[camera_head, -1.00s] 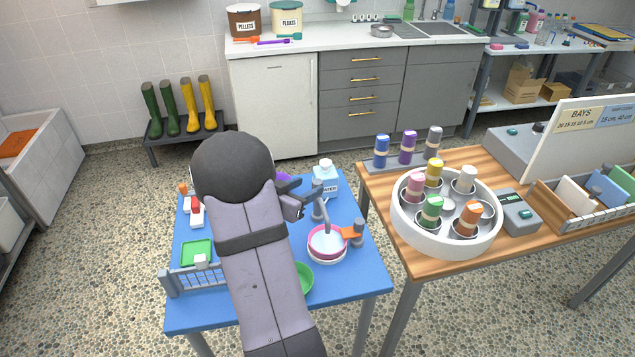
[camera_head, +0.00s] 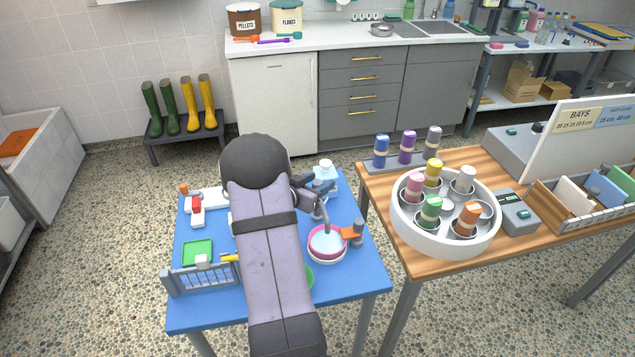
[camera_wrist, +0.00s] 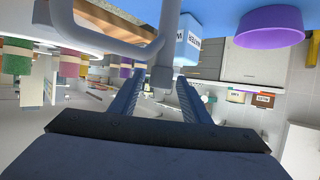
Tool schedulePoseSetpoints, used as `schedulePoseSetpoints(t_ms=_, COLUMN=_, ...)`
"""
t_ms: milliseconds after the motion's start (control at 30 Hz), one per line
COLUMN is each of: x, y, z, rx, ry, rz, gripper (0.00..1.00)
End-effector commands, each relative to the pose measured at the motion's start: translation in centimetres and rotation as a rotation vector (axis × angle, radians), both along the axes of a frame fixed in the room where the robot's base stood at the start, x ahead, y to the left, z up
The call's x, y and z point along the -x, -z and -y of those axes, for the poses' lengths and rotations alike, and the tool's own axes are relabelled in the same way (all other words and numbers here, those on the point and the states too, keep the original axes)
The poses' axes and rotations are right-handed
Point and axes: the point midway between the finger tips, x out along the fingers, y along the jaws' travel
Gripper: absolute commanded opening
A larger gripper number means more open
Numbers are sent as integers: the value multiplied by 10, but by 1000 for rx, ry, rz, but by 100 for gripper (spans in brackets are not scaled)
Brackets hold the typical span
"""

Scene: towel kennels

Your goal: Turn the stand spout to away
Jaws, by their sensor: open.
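The stand spout (camera_head: 325,212) is a grey bent tube on an upright post on the blue table. Its outlet hangs over a pink-rimmed bowl (camera_head: 314,257) with pale blue contents. My gripper (camera_head: 310,187) is at the top of the stand, partly hidden by my arm. In the wrist view, which looks upside down, my gripper (camera_wrist: 160,88) is open with one finger to each side of the grey post (camera_wrist: 168,35). The spout tube (camera_wrist: 100,42) bends off to the left there. I cannot tell whether the fingers touch the post.
A white-and-blue bottle (camera_head: 326,172) stands just behind the stand, also close in the wrist view (camera_wrist: 190,40). A purple bowl (camera_wrist: 268,27) shows there too. An orange piece (camera_head: 351,232) sits right of the bowl. A round bottle carousel (camera_head: 410,238) stands on the wooden table.

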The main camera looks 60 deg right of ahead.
Motion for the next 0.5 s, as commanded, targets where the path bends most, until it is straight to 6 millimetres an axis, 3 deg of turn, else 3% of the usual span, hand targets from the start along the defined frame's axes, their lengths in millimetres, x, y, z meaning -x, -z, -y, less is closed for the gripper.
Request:
schedulePoseSetpoints(t_ms=33, x=0, y=0, z=0, rx=0, ry=0, rz=0, gripper=38)
schedulePoseSetpoints(t_ms=200, x=0, y=0, z=0, rx=0, ry=0, rz=0, gripper=0)
schedulePoseSetpoints(t_ms=500, x=0, y=0, z=0, rx=1, ry=-16, rz=0, gripper=0)
